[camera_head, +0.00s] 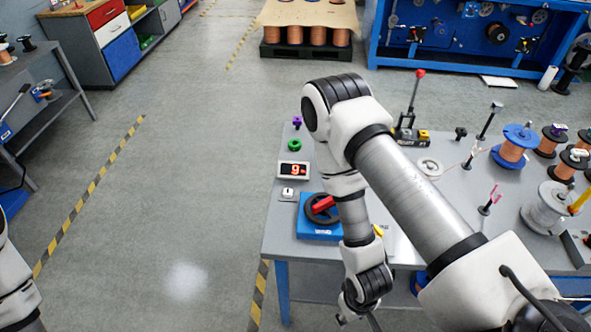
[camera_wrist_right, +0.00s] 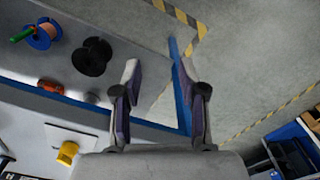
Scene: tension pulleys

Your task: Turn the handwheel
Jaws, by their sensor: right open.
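The handwheel (camera_head: 319,214) is a dark wheel with a red handle on a blue base, near the left end of the grey workbench. My right arm passes just right of it and covers part of that side. My right gripper (camera_head: 352,315) is low at the bench's front edge, below and right of the handwheel, and mostly hidden by its own wrist. In the right wrist view my right gripper (camera_wrist_right: 157,75) has its fingers apart with nothing between them. I cannot make out the handwheel in that view. My left gripper is out of the head view.
The workbench (camera_head: 281,225) holds a display (camera_head: 293,169) reading 9, a green ring (camera_head: 294,145) and several copper spools on the right. The wrist view shows a black spool (camera_wrist_right: 92,58) and a yellow knob (camera_wrist_right: 67,152). Floor left of the bench is clear.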

